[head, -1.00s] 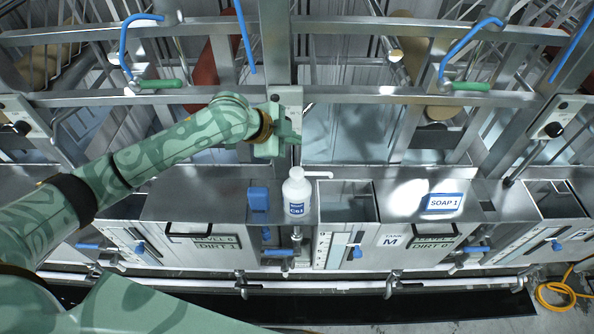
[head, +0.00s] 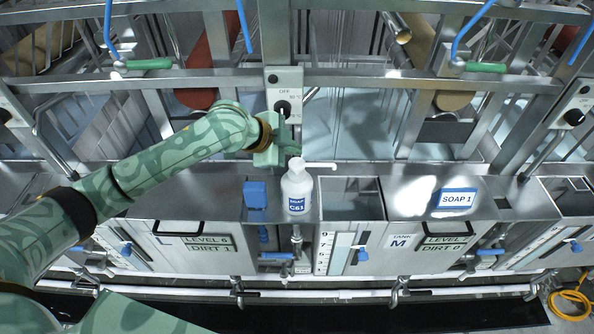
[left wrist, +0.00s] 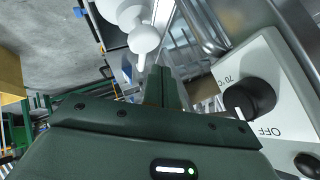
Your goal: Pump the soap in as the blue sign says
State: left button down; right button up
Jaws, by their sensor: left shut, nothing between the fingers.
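A white soap bottle (head: 297,194) with a blue label and a pump top stands upright on the metal ledge; its nozzle points right, over the open tank M (head: 352,206). The blue-edged sign (head: 458,199) reads "SOAP 1" and lies on the cover right of that opening. My left gripper (head: 287,145) is shut and empty, just above and behind the pump top. In the left wrist view the shut fingers (left wrist: 160,88) point at the white pump head (left wrist: 144,39); I cannot tell whether they touch it. My right gripper is not in view.
A control box with a black knob (head: 283,108) stands close behind my left gripper; the knob also shows in the left wrist view (left wrist: 249,95). A blue block (head: 255,195) sits left of the bottle. Metal rails and blue-handled valves surround the tanks.

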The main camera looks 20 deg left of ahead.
aim_at(297, 162)
pick_arm(q)
jog(key=shift+f, duration=0.65)
jog(key=shift+f, duration=0.15)
dwell(1.4)
jog(key=shift+f, duration=0.2)
jog(key=shift+f+b, duration=0.4)
jog(key=shift+f, duration=0.7)
dwell(0.9)
jog(key=shift+r, duration=0.1)
jog(key=shift+r+p, duration=1.35)
jog(key=shift+p, duration=0.25)
